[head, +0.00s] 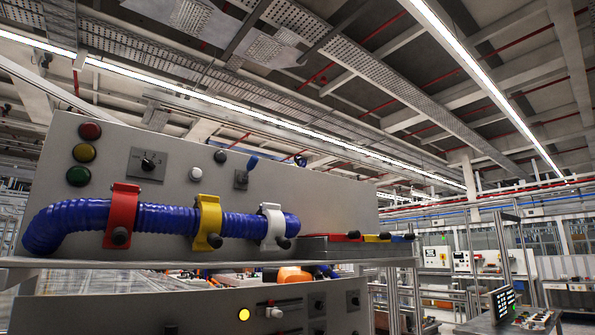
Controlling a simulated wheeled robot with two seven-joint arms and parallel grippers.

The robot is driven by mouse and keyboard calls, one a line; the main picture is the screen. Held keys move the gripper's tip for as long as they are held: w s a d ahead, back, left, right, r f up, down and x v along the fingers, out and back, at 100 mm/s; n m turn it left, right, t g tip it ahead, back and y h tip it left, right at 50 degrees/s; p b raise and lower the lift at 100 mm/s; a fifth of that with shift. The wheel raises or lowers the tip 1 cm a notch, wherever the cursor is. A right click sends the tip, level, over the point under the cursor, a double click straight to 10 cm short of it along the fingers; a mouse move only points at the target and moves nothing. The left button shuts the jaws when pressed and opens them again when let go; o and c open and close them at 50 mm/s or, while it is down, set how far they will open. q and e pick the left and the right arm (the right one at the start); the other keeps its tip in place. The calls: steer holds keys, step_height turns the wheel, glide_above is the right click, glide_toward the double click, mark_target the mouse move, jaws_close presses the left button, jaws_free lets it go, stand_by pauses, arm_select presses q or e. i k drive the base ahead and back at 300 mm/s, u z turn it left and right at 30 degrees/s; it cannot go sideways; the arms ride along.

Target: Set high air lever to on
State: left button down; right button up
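A grey drive unit panel (330,205) stands in front of me on the left. A small lever with a blue tip (252,162) rises from a square plate (241,179) on its upper face; it is tilted up and to the right. A black rotary knob (148,164) sits on a plate further left. No label is readable, so I cannot tell which control is the high air lever or whether it is on. Neither of my grippers is in view.
A blue corrugated hose (160,219) crosses the panel under a red clamp (121,214), a yellow clamp (208,222) and a white clamp (273,228). A shelf edge (120,263) runs below. A lower panel (210,312) has a lit yellow lamp (244,315).

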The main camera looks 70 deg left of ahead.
mark_target(254, 160)
steer(key=i, duration=1.4)
steer(key=u, duration=3.65)
